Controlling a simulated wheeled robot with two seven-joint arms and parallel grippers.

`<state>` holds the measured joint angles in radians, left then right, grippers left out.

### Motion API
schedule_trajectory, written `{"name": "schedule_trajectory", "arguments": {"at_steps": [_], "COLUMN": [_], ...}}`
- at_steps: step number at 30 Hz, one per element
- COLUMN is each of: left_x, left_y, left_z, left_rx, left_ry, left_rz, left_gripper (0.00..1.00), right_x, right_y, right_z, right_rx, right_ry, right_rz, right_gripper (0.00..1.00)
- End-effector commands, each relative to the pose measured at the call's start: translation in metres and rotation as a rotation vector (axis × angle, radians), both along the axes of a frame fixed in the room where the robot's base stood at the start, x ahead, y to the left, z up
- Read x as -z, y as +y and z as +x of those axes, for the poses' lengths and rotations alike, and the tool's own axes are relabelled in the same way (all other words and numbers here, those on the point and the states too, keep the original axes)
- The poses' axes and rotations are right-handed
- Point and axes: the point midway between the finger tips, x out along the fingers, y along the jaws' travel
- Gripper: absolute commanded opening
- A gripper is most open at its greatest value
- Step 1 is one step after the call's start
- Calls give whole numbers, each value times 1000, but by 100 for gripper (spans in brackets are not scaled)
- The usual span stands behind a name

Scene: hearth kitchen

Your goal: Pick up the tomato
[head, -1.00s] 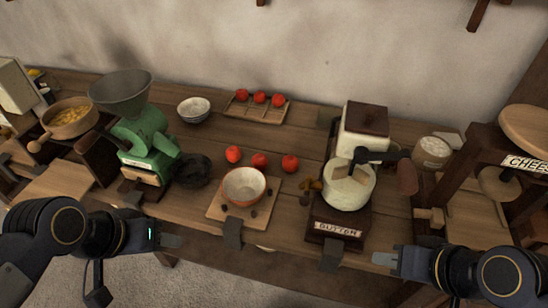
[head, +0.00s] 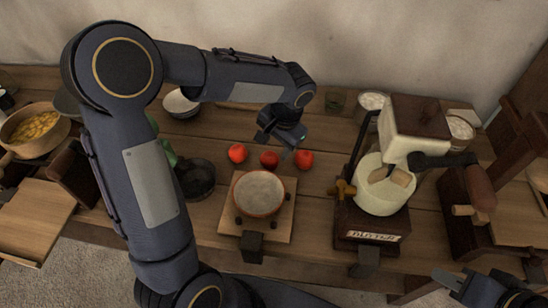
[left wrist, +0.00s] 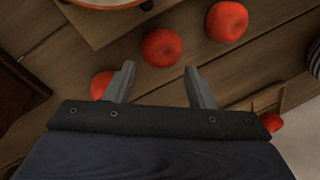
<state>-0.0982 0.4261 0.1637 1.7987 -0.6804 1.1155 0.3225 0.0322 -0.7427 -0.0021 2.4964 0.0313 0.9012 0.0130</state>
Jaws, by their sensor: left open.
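Three red tomatoes lie in a row on the wooden table: left (head: 238,153), middle (head: 269,159) and right (head: 303,159). My left gripper (head: 276,143) is open and empty, above and just behind the row, its fingers pointing down. In the left wrist view the middle tomato (left wrist: 162,47) shows just beyond the gap between the open fingers (left wrist: 160,84). The left tomato (left wrist: 227,21) is at the top, and the right one (left wrist: 102,85) is partly behind a finger. My right gripper (head: 450,283) is at the lower right, away from the tomatoes; its opening is unclear.
A bowl (head: 259,194) on a board (head: 229,216) stands in front of the tomatoes. A dark bowl (head: 197,179) is to the left, a butter churn (head: 384,190) to the right. Another tomato (left wrist: 272,121) is partly hidden by my gripper. My left arm covers the back tray.

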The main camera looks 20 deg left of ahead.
Motion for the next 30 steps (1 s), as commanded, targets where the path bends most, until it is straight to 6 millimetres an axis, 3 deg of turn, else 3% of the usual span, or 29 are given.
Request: {"name": "schedule_trajectory", "arguments": {"at_steps": [10, 19, 26, 30], "left_x": [47, 53, 53, 52], "left_y": [12, 14, 13, 13], "left_z": [-6, -5, -5, -5], "left_rx": [0, -1, 0, 0], "left_ry": [4, 0, 1, 1], "left_rz": [0, -2, -2, -2], "left_gripper": [49, 49, 22, 21], "right_x": [0, 0, 0, 0], "right_y": [0, 0, 0, 0], "right_z": [0, 0, 0, 0], "right_rx": [0, 0, 0, 0], "right_ry": [0, 0, 0, 0], "right_rz": [0, 0, 0, 0], "right_gripper": [28, 28, 28, 28]}}
